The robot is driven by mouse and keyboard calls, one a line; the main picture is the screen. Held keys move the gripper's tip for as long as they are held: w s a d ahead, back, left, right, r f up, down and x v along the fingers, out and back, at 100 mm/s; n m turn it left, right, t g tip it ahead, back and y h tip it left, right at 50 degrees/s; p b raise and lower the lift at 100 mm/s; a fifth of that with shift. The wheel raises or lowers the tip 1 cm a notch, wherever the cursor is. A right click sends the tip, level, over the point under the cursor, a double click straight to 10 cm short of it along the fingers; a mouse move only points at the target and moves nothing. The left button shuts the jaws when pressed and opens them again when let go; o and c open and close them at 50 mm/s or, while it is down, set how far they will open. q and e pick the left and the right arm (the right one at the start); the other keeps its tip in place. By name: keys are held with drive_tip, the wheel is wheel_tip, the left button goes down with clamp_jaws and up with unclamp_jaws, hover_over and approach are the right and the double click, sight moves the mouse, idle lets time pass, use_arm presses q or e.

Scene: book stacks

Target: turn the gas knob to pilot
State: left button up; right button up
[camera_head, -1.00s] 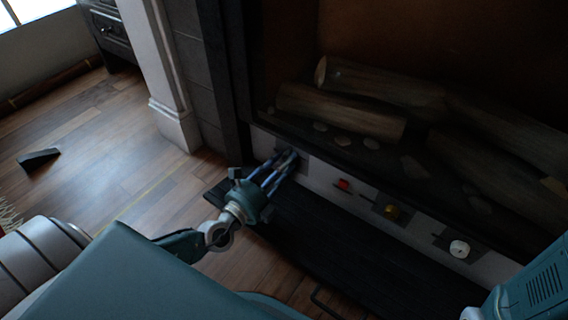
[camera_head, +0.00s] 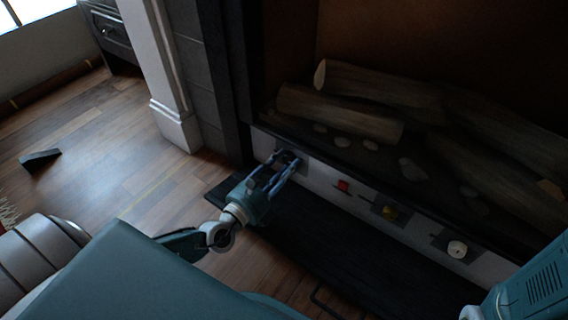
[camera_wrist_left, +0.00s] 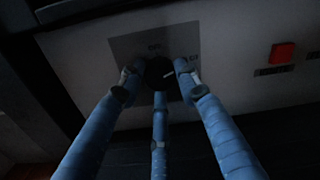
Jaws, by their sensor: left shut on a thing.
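The gas knob (camera_wrist_left: 160,72) is dark and round with a pale mark, on a grey label plate (camera_wrist_left: 127,48) in the left wrist view. My left gripper (camera_wrist_left: 156,80) has its blue fingers closed around it. In the head view my left gripper (camera_head: 288,160) reaches the left end of the white control panel (camera_head: 318,178), and its fingers hide most of the knob. The lettering on the plate is too dark to read. My right gripper is out of view.
Logs (camera_head: 340,113) lie in the fireplace above. A dark hearth slab (camera_head: 300,232) lies below. A white pillar (camera_head: 172,115) stands left.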

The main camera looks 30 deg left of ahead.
use_arm(q)
drive_tip(key=shift+f, duration=0.15)
drive_tip(key=o, duration=1.1)
drive_tip(key=shift+o, duration=0.2)
drive_tip(key=s, duration=0.4)
drive_tip(key=s+a, duration=0.1)
drive_tip(key=s, duration=0.7)
drive_tip(key=shift+a, duration=0.3)
